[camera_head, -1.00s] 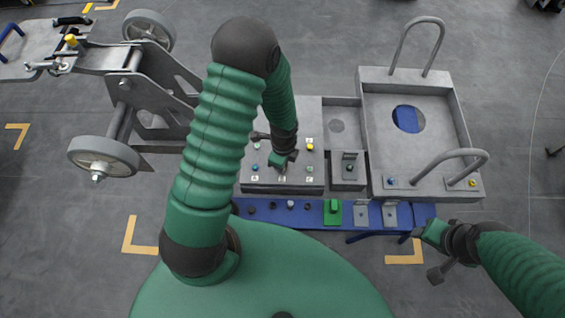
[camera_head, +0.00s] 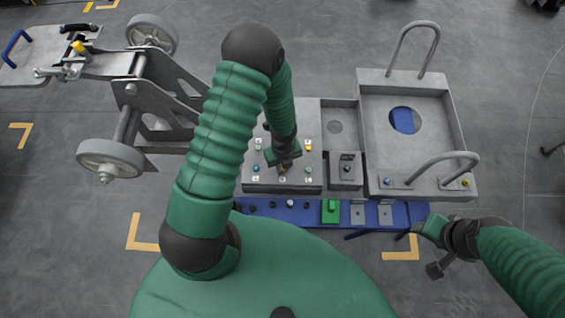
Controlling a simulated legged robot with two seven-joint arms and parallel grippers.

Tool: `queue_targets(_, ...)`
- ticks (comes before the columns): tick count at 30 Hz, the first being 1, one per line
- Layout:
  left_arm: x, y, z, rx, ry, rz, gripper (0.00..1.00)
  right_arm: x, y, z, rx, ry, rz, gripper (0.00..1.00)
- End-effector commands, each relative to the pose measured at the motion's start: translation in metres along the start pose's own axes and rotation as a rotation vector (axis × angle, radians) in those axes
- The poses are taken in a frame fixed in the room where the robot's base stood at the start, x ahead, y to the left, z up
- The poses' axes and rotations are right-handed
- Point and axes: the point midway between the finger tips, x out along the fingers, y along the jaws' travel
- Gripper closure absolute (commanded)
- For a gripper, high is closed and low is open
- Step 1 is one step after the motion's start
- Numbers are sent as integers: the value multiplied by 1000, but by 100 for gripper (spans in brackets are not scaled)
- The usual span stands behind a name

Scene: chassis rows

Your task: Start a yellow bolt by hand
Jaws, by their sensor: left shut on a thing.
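My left gripper (camera_head: 284,165) reaches down over the front middle of the grey plate (camera_head: 253,183). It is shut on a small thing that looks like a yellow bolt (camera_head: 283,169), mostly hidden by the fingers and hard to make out. Its tip is close to the plate; I cannot tell whether it is in a hole. Another yellow bolt (camera_head: 308,146) sits at the plate's right side, with small teal bolts along both sides and white labels. My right gripper (camera_head: 432,250) hangs at the lower right, away from the plate; its fingers are unclear.
A blue rail (camera_head: 300,216) in front of the plate carries dark studs, a green block (camera_head: 330,211) and grey brackets (camera_head: 358,213). A small grey box (camera_head: 346,171) and a grey tray with hoop handles (camera_head: 460,130) stand right. A wheeled grey frame (camera_head: 145,92) stands left.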

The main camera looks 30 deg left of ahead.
Motion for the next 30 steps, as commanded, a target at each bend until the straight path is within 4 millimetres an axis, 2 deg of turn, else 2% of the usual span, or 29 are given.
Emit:
queue_targets(8,0,0,0,21,0,0,100,-1,0,0,0,0,0,48)
queue_targets(19,-1,0,0,428,-3,-5,100,-25,0,-6,0,0,0,48)
queue_targets(29,0,0,0,454,-5,-7,100,-24,0,-6,0,0,0,48)
queue_targets(30,0,0,0,454,-5,-7,80,-24,0,-6,0,0,0,48)
